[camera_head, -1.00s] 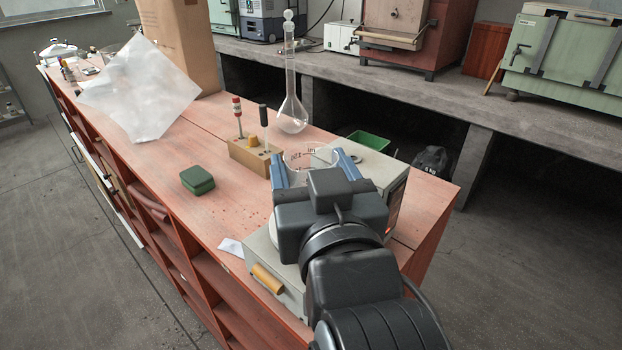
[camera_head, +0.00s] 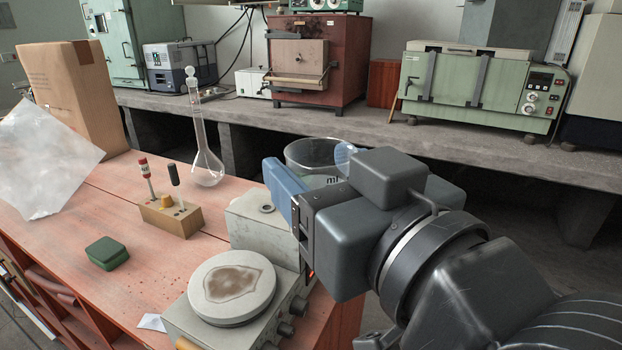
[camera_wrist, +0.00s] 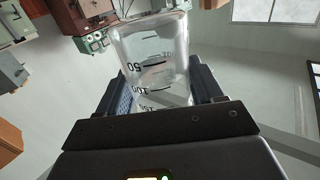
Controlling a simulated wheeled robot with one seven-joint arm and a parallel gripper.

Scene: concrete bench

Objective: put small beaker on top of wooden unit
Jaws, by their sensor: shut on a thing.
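The small beaker (camera_head: 318,155) is clear glass with dark volume marks. My gripper (camera_head: 310,175) is shut on it, with blue fingers on either side. In the wrist view the beaker (camera_wrist: 152,50) sits between the fingers (camera_wrist: 160,92), and it looks empty. It is held in the air past the right end of the red-brown wooden unit (camera_head: 125,190), a long bench with open shelves below its top. The far finger is partly hidden behind the beaker and my gripper body.
A hotplate (camera_head: 212,322) with a stained round plate stands on the unit's near end. A wooden block (camera_head: 172,217) with upright tools, a green box (camera_head: 107,253), a glass flask (camera_head: 208,165) and a cardboard box (camera_head: 75,85) also stand there. The concrete bench (camera_head: 350,120) runs behind.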

